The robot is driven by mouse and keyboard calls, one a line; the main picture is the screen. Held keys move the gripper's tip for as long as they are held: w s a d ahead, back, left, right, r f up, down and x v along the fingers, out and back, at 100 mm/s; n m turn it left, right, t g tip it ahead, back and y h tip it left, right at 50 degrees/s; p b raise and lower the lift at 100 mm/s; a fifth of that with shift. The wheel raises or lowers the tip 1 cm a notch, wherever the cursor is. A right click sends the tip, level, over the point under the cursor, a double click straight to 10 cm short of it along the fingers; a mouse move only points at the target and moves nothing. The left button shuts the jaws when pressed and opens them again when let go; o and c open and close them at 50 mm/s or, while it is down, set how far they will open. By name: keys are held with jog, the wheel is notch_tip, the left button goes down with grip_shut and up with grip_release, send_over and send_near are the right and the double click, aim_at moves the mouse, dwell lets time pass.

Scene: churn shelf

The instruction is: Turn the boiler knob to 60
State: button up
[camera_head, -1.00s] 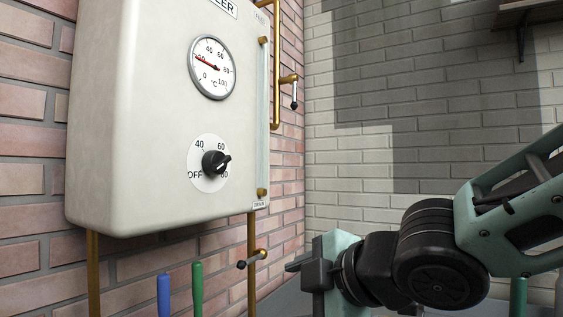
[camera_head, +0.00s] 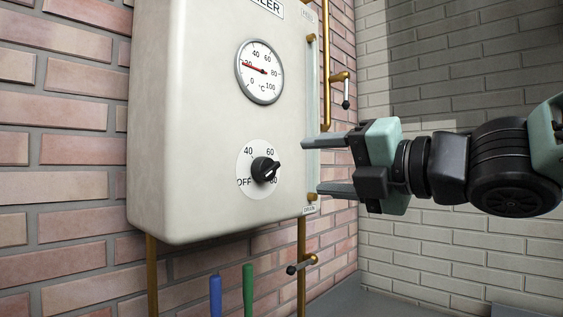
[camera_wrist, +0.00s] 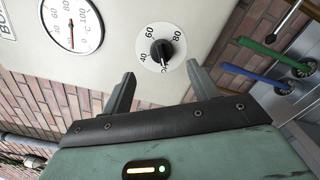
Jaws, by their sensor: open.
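The boiler (camera_head: 200,120) is a cream box on the brick wall. Its black knob (camera_head: 265,169) sits on a white dial marked OFF, 40, 60 and 80; it also shows in the wrist view (camera_wrist: 161,50). In the wrist view, my fingers (camera_wrist: 160,71) spread either side below the knob.
A round gauge (camera_head: 260,71) sits above the knob, its red needle near 20. A glass tube (camera_head: 312,110) and brass pipe (camera_head: 326,60) run along the boiler's right side. Blue (camera_head: 215,295) and green (camera_head: 248,290) handles stand below. Space before the knob is clear.

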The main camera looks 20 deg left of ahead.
aim_at(277, 167)
jog(key=p+x, duration=0.1)
jog(key=x, duration=0.8)
jog(key=shift+p, duration=0.3)
jog(key=c, duration=1)
